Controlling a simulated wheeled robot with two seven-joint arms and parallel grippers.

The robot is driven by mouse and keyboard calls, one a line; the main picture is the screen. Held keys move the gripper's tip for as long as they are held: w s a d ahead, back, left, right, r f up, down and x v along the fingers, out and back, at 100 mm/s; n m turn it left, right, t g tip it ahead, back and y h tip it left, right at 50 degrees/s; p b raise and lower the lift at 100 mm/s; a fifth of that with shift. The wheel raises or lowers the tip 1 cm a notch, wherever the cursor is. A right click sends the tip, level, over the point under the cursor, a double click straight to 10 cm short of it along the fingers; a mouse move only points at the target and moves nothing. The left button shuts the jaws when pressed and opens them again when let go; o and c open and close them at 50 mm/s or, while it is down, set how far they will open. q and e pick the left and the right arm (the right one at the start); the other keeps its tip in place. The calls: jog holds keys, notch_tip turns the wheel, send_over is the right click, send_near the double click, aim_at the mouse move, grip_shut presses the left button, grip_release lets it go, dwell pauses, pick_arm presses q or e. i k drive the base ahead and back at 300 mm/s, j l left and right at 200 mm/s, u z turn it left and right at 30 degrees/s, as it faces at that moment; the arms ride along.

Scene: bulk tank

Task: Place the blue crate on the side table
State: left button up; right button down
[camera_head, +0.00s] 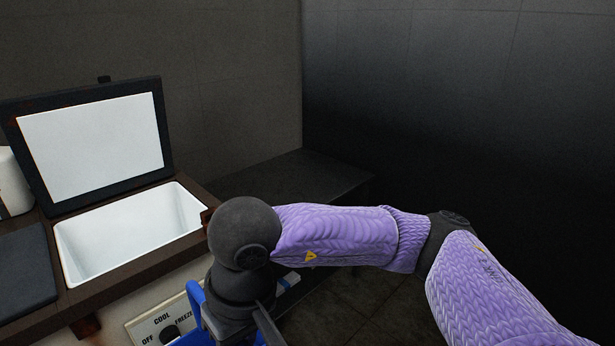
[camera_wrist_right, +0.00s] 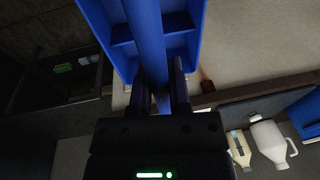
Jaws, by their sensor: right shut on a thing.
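The blue crate (camera_wrist_right: 183,60) fills the upper middle of the right wrist view, with a bar-like handle (camera_wrist_right: 146,35) across it. My right gripper (camera_wrist_right: 161,92) is shut on this handle. In the head view only small blue parts of the crate (camera_head: 195,295) show at the bottom, behind my right wrist, which hides the rest. A low, dark flat surface (camera_head: 305,178) in the corner beyond my arm looks like the side table. The crate is apart from it, nearer to me. My left gripper is not in view.
An open chest with a white, empty-looking basin (camera_head: 130,232) and raised lid (camera_head: 95,145) stands at left, with a COOL/FREEZE dial panel (camera_head: 165,325) on its front. The wrist view shows white jugs (camera_wrist_right: 268,142) and another blue thing (camera_wrist_right: 305,112) at right.

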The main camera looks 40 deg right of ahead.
aim_at(281, 198)
jog(key=i+l+u, duration=0.2)
jog(key=l, duration=1.3)
jog(key=l+u, duration=0.2)
jog(key=l, duration=1.25)
jog(key=i+l+u, duration=0.1)
jog(key=i+l, duration=0.25)
jog(key=i, duration=0.15)
jog(key=i+l+u, duration=0.1)
jog(key=i+l, duration=0.25)
jog(key=i, duration=0.1)
